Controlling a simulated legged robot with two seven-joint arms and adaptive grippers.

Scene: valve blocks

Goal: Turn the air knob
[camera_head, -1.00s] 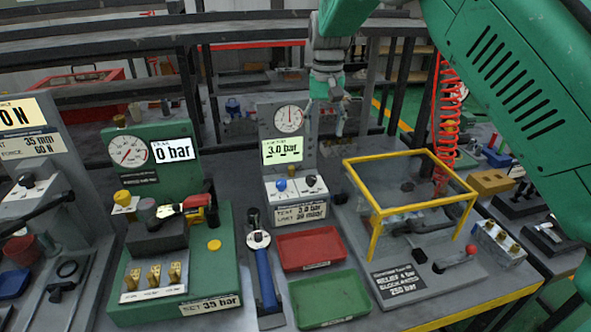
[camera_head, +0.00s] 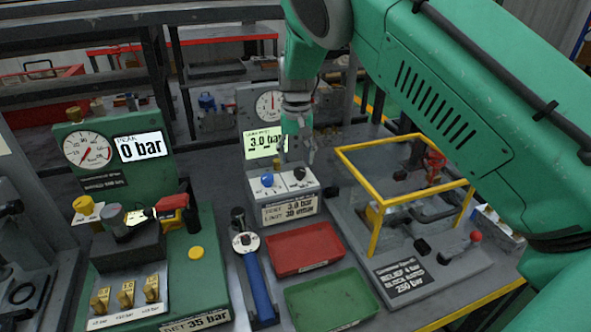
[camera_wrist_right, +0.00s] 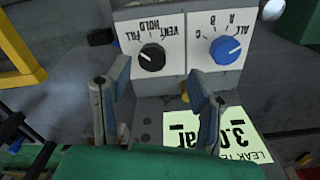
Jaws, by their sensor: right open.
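The test box (camera_head: 288,207) shows a blue knob (camera_head: 267,179) and a black knob (camera_head: 299,173) on its sloped top. In the right wrist view the black knob (camera_wrist_right: 152,57) is marked FILL, HOLD, VENT and the blue knob (camera_wrist_right: 225,50) ALL, A, B, C. My right gripper (camera_head: 298,153) is open and empty, above and behind the knobs. In the wrist view its two fingers (camera_wrist_right: 157,83) stand apart, with the black knob beyond the tips, roughly between them. No contact with the knob shows. My left gripper is not in view.
A gauge panel with a 3.0 bar display (camera_head: 264,142) stands behind the knobs. A red tray (camera_head: 304,249) and a green tray (camera_head: 330,301) lie in front. A yellow frame (camera_head: 375,232) stands to the right, and a blue-handled wrench (camera_head: 258,285) lies to the left.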

